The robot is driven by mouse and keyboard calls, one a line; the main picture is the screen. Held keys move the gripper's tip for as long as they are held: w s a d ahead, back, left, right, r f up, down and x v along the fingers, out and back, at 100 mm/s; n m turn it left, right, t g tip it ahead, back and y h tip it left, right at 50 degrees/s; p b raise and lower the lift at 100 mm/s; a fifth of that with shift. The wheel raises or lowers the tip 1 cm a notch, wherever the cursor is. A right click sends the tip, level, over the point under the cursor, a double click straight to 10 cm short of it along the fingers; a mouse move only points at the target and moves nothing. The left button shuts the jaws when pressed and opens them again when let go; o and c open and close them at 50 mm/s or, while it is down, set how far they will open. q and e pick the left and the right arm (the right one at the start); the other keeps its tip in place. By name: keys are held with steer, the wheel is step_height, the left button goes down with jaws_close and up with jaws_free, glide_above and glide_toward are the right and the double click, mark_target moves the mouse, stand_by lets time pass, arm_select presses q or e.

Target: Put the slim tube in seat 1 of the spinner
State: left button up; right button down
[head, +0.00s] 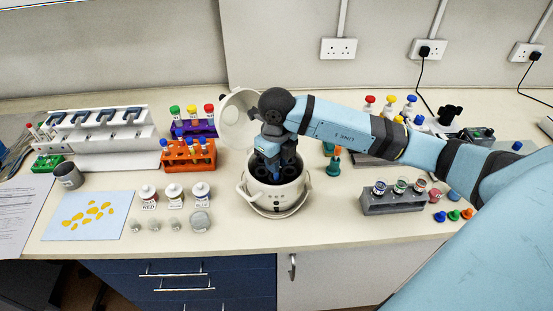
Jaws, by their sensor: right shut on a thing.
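The spinner (274,205) is a white round pot with a side handle, standing at the middle of the bench. Its lid (236,118) is swung up and open behind it. Dark seats show inside the bowl; I cannot read their numbers. My right gripper (270,167) points down into the spinner's mouth, over the back part of the bowl. It is shut on the slim tube, which is mostly hidden by the fingers and the bowl, so I cannot tell how deep it sits or in which seat. My left gripper is out of view.
An orange tube rack (188,154) and a purple rack (195,129) stand left of the spinner. Small bottles (174,193) are at the front left, with a pipette stand (103,140) behind. A grey rack (393,202) stands to the right. Bare bench lies in front of the spinner.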

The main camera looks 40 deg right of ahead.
steer(key=shift+f, duration=0.35)
steer(key=shift+f, duration=0.1)
steer(key=shift+f+b, duration=0.55)
steer(key=shift+b, duration=0.15)
steer(key=shift+f+b, duration=0.4)
steer(key=shift+f, duration=0.15)
steer(key=c, duration=0.9)
jaws_free()
